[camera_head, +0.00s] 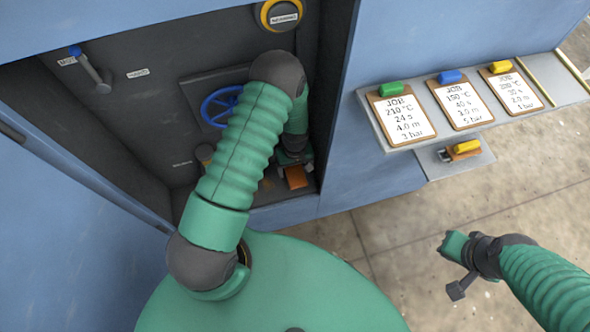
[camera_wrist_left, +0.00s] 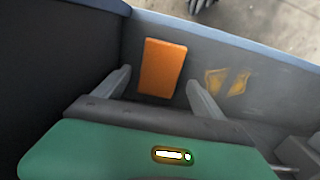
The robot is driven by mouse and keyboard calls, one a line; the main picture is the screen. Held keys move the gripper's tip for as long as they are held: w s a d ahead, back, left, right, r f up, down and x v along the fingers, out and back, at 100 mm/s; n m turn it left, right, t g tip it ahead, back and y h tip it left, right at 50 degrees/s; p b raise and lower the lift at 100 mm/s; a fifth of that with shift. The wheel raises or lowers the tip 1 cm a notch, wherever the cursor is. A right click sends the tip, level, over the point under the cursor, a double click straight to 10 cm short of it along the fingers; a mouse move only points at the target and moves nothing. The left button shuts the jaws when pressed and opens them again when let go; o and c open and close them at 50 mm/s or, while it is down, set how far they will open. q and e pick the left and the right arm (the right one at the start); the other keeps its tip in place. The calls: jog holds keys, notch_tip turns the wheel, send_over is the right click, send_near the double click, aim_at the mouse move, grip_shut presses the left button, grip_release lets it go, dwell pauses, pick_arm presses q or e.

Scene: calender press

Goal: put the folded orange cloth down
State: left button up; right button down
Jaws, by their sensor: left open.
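The folded orange cloth (camera_head: 296,177) lies flat on the grey floor of the machine's open recess, near its front right side. In the left wrist view the cloth (camera_wrist_left: 161,68) is a small orange rectangle between and just beyond my fingertips, with a gap on each side. My left gripper (camera_wrist_left: 158,76) is open and empty of it. In the head view my left gripper (camera_head: 292,160) is partly hidden behind its own arm. My right gripper (camera_head: 458,268) hangs over the floor at the lower right, away from the cloth; its fingers are unclear.
A worn yellow marking (camera_wrist_left: 228,82) lies beside the cloth. A shelf (camera_head: 459,121) at right carries several job clipboards. A lower ledge (camera_head: 472,164) holds an orange-yellow item.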

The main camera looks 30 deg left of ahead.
aim_at(295, 173)
pick_arm(q)
notch_tip(295, 173, up, 10)
jog(key=p, duration=0.2)
jog(key=shift+p, duration=0.3)
